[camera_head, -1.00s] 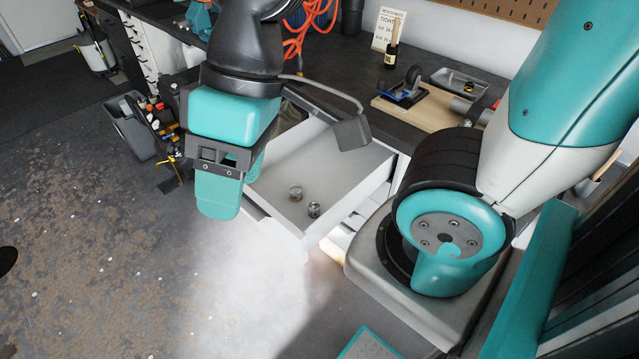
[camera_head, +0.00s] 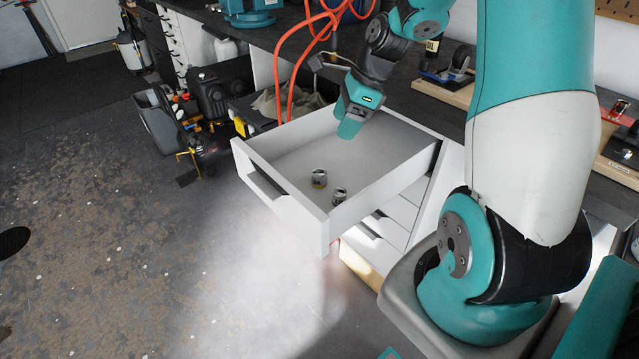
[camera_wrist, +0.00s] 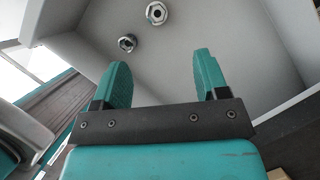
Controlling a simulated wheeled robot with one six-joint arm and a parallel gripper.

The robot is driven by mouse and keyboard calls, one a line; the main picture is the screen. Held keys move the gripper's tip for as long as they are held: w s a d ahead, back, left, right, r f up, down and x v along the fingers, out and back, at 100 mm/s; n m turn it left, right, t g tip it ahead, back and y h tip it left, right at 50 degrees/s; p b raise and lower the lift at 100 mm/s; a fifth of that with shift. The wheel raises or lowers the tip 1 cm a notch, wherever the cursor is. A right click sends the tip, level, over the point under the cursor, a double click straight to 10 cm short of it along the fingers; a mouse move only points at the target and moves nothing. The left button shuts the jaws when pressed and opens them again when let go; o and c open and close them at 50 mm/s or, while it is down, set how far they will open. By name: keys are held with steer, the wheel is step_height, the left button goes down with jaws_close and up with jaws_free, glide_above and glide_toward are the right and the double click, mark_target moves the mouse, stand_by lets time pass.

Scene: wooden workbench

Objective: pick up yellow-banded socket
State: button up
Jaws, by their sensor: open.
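The yellow-banded socket (camera_head: 319,178) stands in the open white drawer, near its front panel, with a yellowish band low on its side. A second, darker-banded socket (camera_head: 339,196) stands beside it to the right, apart from it. My gripper (camera_head: 350,124) is over the back part of the drawer, behind both sockets and not touching them. In the wrist view my gripper (camera_wrist: 160,72) has its two teal fingers spread with nothing between them. Both sockets lie beyond the fingertips there; the upper one (camera_wrist: 157,12) appears to be the yellow-banded one, though its band is hard to see.
The drawer (camera_head: 290,213) has raised walls around the sockets; its floor is otherwise clear. The dark workbench top (camera_head: 405,100) lies behind it. Orange hoses (camera_head: 291,65) hang at the bench edge. A wooden board (camera_head: 440,92) with a tool lies at the right.

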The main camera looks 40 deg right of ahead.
glide_above(318, 174)
steer(key=s+d, duration=0.1)
step_height(318, 174, down, 9)
steer(key=shift+s+d, duration=0.15)
steer(key=shift+s+x, duration=0.2)
steer(key=shift+x, duration=2.55)
steer(key=shift+c, duration=0.4)
steer(key=c, duration=1)
